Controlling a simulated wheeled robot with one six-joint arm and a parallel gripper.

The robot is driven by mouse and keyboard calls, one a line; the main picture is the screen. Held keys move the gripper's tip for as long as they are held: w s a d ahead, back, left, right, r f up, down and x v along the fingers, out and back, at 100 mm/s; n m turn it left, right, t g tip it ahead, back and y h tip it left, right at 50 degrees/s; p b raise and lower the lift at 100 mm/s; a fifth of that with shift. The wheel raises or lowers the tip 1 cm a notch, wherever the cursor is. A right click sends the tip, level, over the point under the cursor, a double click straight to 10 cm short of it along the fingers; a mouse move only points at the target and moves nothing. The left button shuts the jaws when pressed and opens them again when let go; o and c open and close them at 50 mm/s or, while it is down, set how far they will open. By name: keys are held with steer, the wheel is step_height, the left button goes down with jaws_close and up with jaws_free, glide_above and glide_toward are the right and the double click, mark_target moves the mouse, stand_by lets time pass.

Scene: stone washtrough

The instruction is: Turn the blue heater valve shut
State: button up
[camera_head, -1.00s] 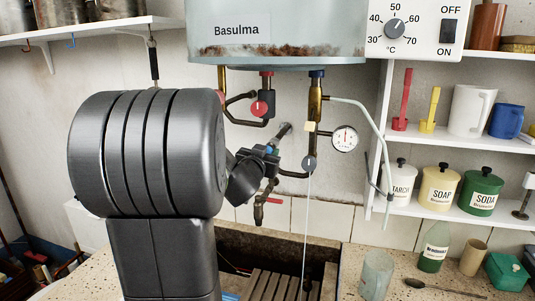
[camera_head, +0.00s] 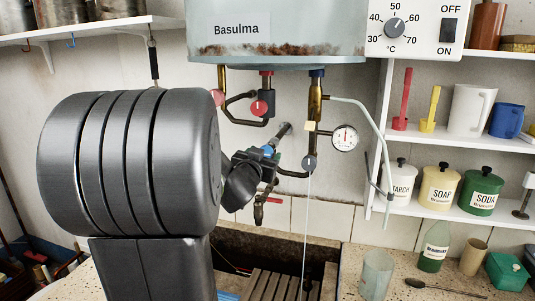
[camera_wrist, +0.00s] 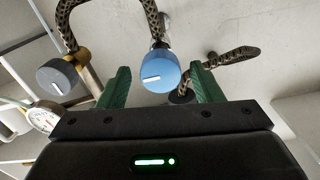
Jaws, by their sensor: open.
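The blue valve (camera_wrist: 162,74) is a round knob with a short white mark on its face, and the mark lies nearly level, its right end slightly higher. My gripper (camera_wrist: 160,66) is open, with one green finger on each side of the knob. Gaps show between both fingers and the knob, and I cannot tell how deep it sits between them. In the head view a bit of blue (camera_head: 268,150) shows at my dark gripper (camera_head: 259,160), below the heater (camera_head: 280,35). My arm hides part of the pipework.
A grey knob (camera_wrist: 57,76) and a dial gauge (camera_wrist: 42,118) lie left of the fingers in the wrist view.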

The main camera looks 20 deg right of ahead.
steer(key=v, duration=1.1)
steer(key=shift+w, duration=0.1)
steer(key=x, duration=1.3)
steer(key=shift+w+d, duration=0.2)
